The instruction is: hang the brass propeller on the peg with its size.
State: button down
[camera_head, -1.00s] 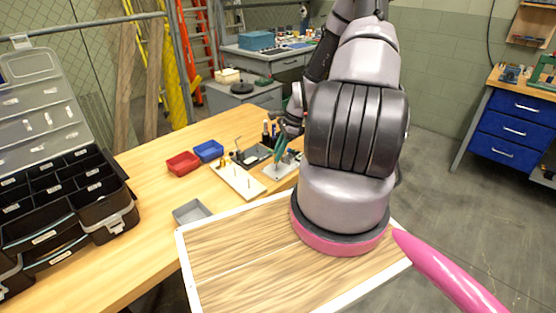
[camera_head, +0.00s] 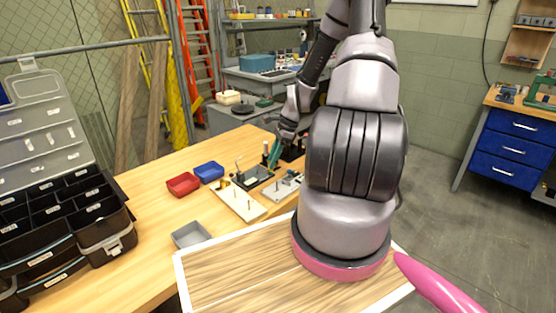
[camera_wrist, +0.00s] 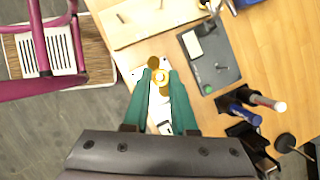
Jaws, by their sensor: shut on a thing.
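My gripper (camera_wrist: 161,78) has teal fingers and is shut on the brass propeller (camera_wrist: 160,77), a small gold piece between the fingertips in the wrist view. In the head view my gripper (camera_head: 274,156) is above the back of the workbench, and the propeller cannot be made out there. The pale peg board (camera_head: 238,203) has thin upright pegs and lies in front and left of my gripper. It also shows at the top of the wrist view (camera_wrist: 150,25). A light plate (camera_head: 280,189) lies right of it; in the wrist view it is partly hidden under the fingers.
A dark tray (camera_head: 252,177) lies behind the peg board. Red (camera_head: 183,184) and blue (camera_head: 209,171) bins stand left, a grey bin (camera_head: 191,235) nearer. Dark and blue upright items (camera_wrist: 243,105) stand beside the gripper in the wrist view. A black toolbox (camera_head: 65,215) stands far left.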

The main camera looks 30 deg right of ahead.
jog(key=shift+w+a+f, duration=0.3)
jog(key=shift+a+f, duration=0.4)
jog(key=shift+a, duration=1.55)
jog(key=shift+w+a+f, duration=0.35)
jog(key=shift+a+f, duration=0.35)
jog(key=shift+a, duration=1.55)
jog(key=shift+w+a+f, duration=0.3)
jog(key=shift+a+f, duration=0.4)
jog(key=shift+a, duration=1.55)
jog(key=shift+f, duration=0.35)
jog(key=shift+f, duration=0.55)
jog(key=shift+f, duration=0.3)
jog(key=shift+f, duration=0.4)
jog(key=shift+f, duration=0.45)
jog(key=shift+f, duration=0.25)
